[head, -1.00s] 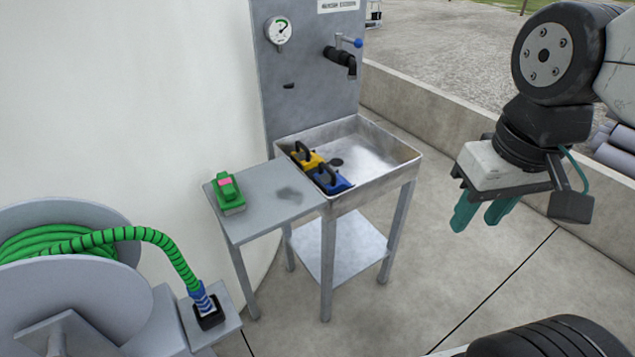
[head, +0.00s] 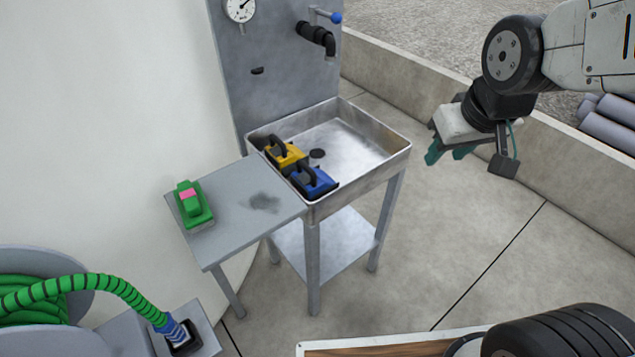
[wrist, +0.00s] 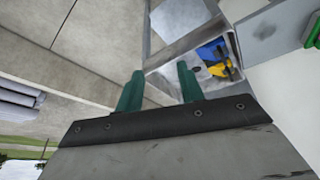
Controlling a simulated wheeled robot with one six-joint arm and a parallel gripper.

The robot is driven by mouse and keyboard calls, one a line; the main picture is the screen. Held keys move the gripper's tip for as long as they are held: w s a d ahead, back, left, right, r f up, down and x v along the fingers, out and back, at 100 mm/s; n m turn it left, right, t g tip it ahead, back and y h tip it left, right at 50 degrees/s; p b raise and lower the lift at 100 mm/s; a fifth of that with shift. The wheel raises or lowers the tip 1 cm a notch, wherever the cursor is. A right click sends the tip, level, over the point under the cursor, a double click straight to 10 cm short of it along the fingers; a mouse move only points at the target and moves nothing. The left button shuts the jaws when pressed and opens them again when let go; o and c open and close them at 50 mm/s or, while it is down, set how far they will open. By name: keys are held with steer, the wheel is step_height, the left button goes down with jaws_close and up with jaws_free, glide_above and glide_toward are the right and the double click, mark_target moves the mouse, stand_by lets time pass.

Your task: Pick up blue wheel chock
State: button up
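The blue wheel chock (head: 313,182) has a black handle and sits in the near left corner of the metal sink basin (head: 375,165). A yellow chock (head: 284,153) of the same kind sits just behind it. In the wrist view the blue chock (wrist: 207,50) shows in the basin, beyond my fingers and partly beside the yellow one (wrist: 221,70). My gripper (head: 448,155) is in the air to the right of the basin, apart from both chocks. Its two green fingers (wrist: 158,88) are spread with nothing between them.
A side shelf (head: 235,225) left of the basin holds a green block with a pink top (head: 192,203). A faucet with a blue knob (head: 318,36) hangs on the panel behind. A green hose (head: 95,283) and its reel stand at lower left. A low wall (head: 420,90) runs behind.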

steer(key=w+a+f+n+t+y, duration=0.1)
steer(key=w+a+f+n+t, duration=0.1)
steer(key=w+a+f, duration=0.4)
steer(key=w+a+f+n+t+y, duration=0.1)
steer(key=w+a+f+t, duration=0.15)
steer(key=w, duration=0.45)
steer(key=n+t+y, duration=0.3)
steer(key=n+y, duration=0.1)
steer(key=y, duration=0.1)
glide_toward(306, 167)
steer(key=a+x, duration=0.1)
steer(key=x, duration=0.6)
steer(key=d+x, duration=0.1)
steer(key=x, duration=0.3)
steer(key=shift+w+a+f, duration=0.1)
steer(key=shift+w+a, duration=0.05)
steer(key=shift+w, duration=0.25)
jaws_close()
